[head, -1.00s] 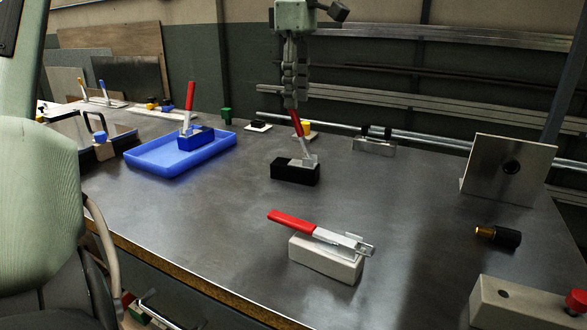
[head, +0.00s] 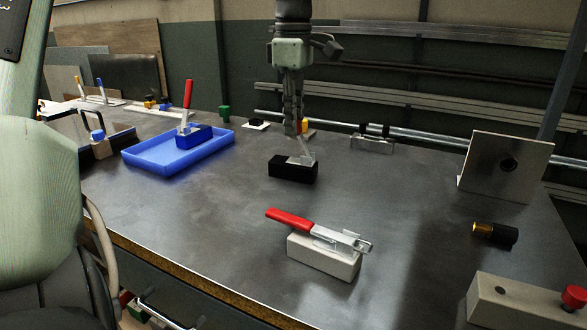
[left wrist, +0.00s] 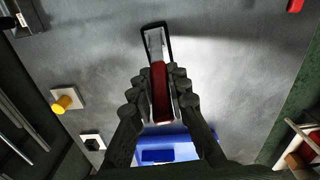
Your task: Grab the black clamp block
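The black clamp block (head: 292,170) stands on the metal table in the middle of the head view, with a silver toggle clamp on top. My left gripper (head: 293,130) points down over it and hides the clamp's upright red handle in the head view. In the left wrist view the red handle (left wrist: 160,92) lies between the fingers of my left gripper (left wrist: 160,78), close to both. I cannot tell whether the fingers touch it. The block's dark edge (left wrist: 155,25) shows beyond the handle. My right gripper is not in view.
A white clamp block (head: 322,258) with a red handle stands nearer. A blue tray (head: 163,163) at left holds a blue clamp block (head: 197,137). At right are an upright metal plate (head: 507,165), a black-and-brass cylinder (head: 495,234) and a button box (head: 520,305).

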